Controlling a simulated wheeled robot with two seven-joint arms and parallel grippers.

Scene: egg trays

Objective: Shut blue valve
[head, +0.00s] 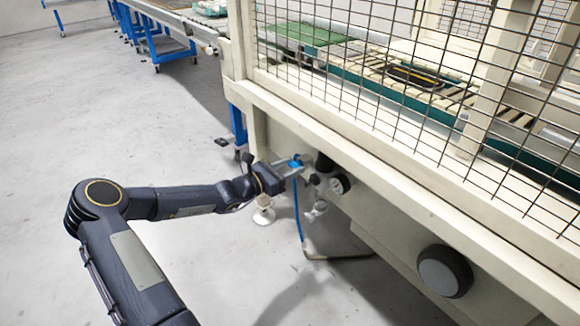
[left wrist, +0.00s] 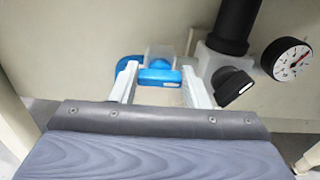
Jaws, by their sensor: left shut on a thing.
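The blue valve (head: 295,162) is on the lower side panel of the cream machine frame, beside a round gauge (head: 340,184). My left gripper (head: 290,170) reaches it from the left and is shut on its blue handle. In the left wrist view the blue valve handle (left wrist: 158,76) sits between the two pale fingers of my left gripper (left wrist: 158,88). A blue hose bends around at the valve's left. My right gripper is not in view.
A black knob (left wrist: 232,84) and the gauge (left wrist: 290,60) sit close to the right of the valve. A cream frame with wire mesh (head: 400,90) rises above it. A large dark round knob (head: 444,271) is lower right. The grey floor at left is clear.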

